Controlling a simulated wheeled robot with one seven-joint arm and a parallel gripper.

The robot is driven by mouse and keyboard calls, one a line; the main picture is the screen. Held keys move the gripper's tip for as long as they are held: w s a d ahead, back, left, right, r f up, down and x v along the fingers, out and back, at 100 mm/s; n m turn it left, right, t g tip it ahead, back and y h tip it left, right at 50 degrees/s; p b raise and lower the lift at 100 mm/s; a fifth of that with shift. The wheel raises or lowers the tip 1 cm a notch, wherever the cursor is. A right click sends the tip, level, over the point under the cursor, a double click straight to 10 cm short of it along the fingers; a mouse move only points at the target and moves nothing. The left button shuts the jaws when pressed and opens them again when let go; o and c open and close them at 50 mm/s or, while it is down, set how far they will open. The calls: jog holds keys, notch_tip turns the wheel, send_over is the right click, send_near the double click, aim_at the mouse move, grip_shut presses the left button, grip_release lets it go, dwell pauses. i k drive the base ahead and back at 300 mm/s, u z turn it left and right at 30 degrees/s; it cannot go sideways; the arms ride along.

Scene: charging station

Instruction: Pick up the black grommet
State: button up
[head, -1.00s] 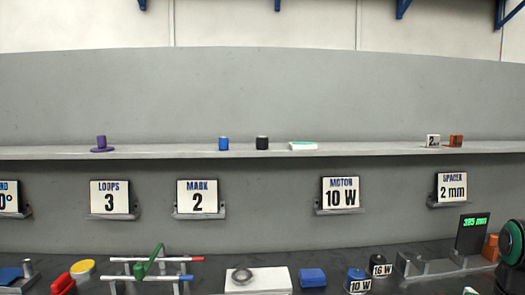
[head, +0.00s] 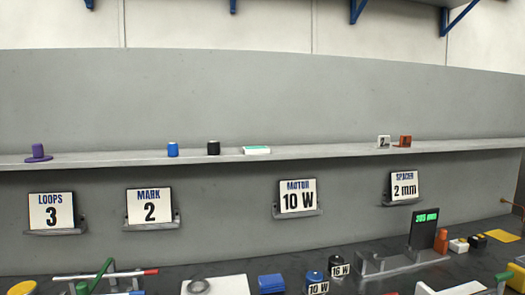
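A small black cylinder (head: 213,147) stands upright on the long grey shelf, and it is the piece that best fits the black grommet. It is too small to tell whether it has a hole. A blue cylinder (head: 173,149) of like size stands to its left, apart from it. A flat white and green block (head: 256,150) lies to its right. My gripper is not in view.
Sign cards, such as MOTOR 10 W (head: 298,196), stand below. Motors (head: 316,279), a blue block (head: 271,284) and a metal fixture (head: 385,264) crowd the dark bench.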

aim_at(213, 147)
jog(key=z, duration=0.4)
jog(key=k, duration=1.15)
jog(key=u, duration=1)
jog(key=i, duration=0.65)
